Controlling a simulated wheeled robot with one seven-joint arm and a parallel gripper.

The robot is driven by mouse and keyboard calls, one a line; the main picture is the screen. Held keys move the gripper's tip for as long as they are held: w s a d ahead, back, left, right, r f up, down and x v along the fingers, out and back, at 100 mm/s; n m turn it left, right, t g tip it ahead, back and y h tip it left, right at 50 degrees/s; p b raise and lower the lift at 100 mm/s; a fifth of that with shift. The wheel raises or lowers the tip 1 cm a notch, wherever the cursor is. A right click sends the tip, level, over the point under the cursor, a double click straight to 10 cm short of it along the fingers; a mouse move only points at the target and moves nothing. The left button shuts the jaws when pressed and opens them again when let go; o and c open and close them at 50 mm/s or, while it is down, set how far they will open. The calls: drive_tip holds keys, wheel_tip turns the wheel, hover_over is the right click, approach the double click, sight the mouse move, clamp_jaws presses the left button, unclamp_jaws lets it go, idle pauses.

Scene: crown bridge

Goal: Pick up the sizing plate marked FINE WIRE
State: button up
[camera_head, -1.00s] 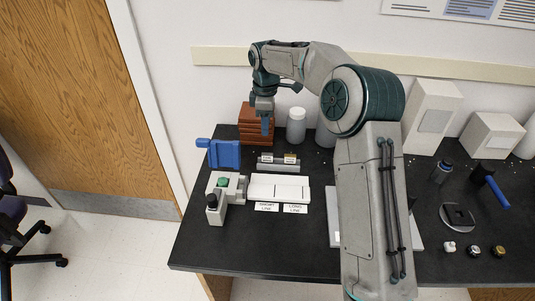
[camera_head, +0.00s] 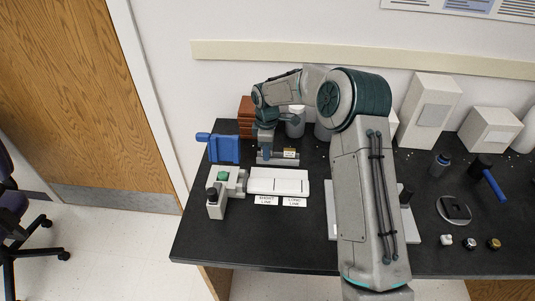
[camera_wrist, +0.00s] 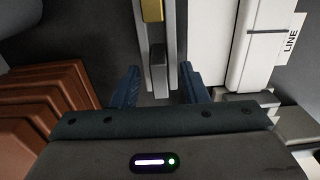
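A light grey rack (camera_head: 277,161) stands near the back left of the black table and bears two small sizing plates. One plate with a yellow face (camera_head: 290,153) is at its right end; it also shows at the top of the wrist view (camera_wrist: 152,10). The other, a dark grey plate (camera_wrist: 158,72), is at the left end. My gripper (camera_wrist: 160,86) points down over that left end. Its blue fingers are open, one on each side of the grey plate, with gaps visible. No FINE WIRE lettering is readable. In the head view my wrist hides most of the left plate.
Brown stacked drawers (camera_head: 246,113) stand behind, a blue vise-like tool (camera_head: 223,149) to the left. A white tray block (camera_head: 278,181) with LINE cards lies in front. A grey-white device (camera_head: 217,198) sits front left. The front table strip is clear.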

drive_tip(key=shift+c, duration=0.3)
clamp_jaws()
drive_tip(key=shift+r, duration=0.1)
